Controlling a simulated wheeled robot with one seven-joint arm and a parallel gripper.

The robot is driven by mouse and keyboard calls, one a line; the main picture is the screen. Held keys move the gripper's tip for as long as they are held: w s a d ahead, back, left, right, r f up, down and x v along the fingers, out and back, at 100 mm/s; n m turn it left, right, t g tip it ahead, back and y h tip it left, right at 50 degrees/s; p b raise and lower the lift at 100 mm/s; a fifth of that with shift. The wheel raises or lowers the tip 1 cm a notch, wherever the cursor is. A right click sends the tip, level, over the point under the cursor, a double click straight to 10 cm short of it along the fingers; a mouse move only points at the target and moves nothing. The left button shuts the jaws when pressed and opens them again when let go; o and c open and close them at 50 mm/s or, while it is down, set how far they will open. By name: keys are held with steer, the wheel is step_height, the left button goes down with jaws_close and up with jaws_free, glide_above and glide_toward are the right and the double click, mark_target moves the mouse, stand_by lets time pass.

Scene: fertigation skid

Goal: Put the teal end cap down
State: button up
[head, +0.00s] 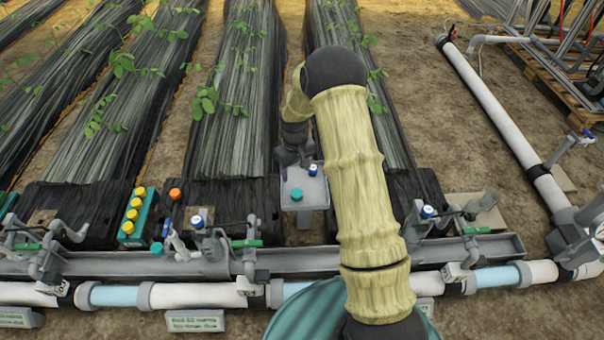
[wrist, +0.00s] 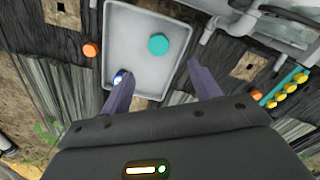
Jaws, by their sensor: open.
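The teal end cap (head: 296,194) lies on the small grey tray (head: 291,206). In the wrist view the cap (wrist: 158,44) sits on the right part of the tray (wrist: 135,25), just beyond my fingertips. My gripper (wrist: 158,72) is open, with its two fingers apart and nothing between them. In the head view my gripper (head: 292,160) is at the far edge of the tray, clear of the cap. A white and blue fitting (head: 313,170) is on the tray, partly behind my left finger in the wrist view (wrist: 118,78).
An orange cap (head: 175,194) lies left of the tray. A teal rack with several yellow caps (head: 136,218) stands further left. Another teal piece (head: 157,248) is near the pipework. A grey channel (head: 130,265) with valves and pipes runs across the front.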

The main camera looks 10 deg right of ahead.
steer(key=s+r+m+t, duration=0.1)
steer(key=s+r+m, duration=0.1)
steer(key=s+r, duration=0.7)
steer(key=s+d+r+m+t, duration=0.1)
steer(key=s+r, duration=0.8)
steer(key=s, duration=0.6)
steer(key=shift+s+r+m+t, duration=0.25)
steer(key=shift+m+t, duration=0.05)
steer(key=shift+m, duration=0.1)
steer(key=w+p+v, duration=0.1)
steer(key=p+v, duration=0.5)
steer(key=shift+w+r+p, duration=0.15)
steer(key=shift+r+p, duration=0.15)
steer(key=shift+r, duration=0.1)
